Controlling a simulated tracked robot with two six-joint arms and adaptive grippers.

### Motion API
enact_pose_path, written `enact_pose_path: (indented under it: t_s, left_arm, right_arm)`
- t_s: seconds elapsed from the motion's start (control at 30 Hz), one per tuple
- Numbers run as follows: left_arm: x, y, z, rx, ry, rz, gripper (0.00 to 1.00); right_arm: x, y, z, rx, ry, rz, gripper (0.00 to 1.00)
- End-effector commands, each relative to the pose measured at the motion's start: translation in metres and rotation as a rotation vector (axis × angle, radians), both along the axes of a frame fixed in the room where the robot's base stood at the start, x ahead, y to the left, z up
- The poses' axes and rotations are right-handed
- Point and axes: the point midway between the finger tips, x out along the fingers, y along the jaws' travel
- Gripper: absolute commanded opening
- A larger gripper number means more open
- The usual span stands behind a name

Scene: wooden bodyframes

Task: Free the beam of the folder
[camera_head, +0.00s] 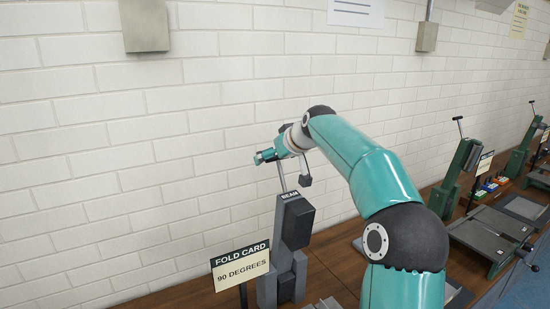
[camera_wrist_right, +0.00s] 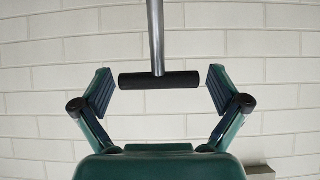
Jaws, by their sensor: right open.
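The folder (camera_head: 267,285) is a dark grey machine on the bench, left of my right arm in the head view. Its beam (camera_head: 289,220) stands upright, with a "BEAM" label on top. A thin grey rod (camera_head: 281,180) rises from it. In the right wrist view the rod (camera_wrist_right: 155,35) ends in a black crossbar handle (camera_wrist_right: 160,80). My right gripper (camera_head: 266,156) is at the rod's upper end. Its fingers are open on either side of the handle in the right wrist view (camera_wrist_right: 160,90), with gaps at both ends. My left gripper is not in view.
A "FOLD CARD 90 DEGREES" sign (camera_head: 240,267) stands on a post in front of the folder. A white brick wall (camera_head: 100,150) is close behind. Other green machines (camera_head: 459,175) stand along the wooden bench at right.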

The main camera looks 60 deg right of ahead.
Motion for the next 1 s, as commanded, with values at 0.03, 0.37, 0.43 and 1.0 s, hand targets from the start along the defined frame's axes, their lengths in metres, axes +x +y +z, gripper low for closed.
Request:
enact_pose_path:
  t_s: [0.03,0.37,0.43,1.0]
  left_arm:
    - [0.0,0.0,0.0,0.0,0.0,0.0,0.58]
    - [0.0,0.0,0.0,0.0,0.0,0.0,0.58]
    - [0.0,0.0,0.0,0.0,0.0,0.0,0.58]
    - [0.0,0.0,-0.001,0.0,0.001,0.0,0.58]
  right_arm:
    - [-0.005,0.002,0.005,-0.002,-0.002,-0.001,0.98]
    - [-0.05,0.024,0.043,-0.003,-0.004,-0.003,0.98]
    - [-0.059,0.029,0.051,-0.004,-0.005,-0.003,0.98]
    - [-0.082,0.041,0.069,-0.003,-0.003,-0.002,0.98]
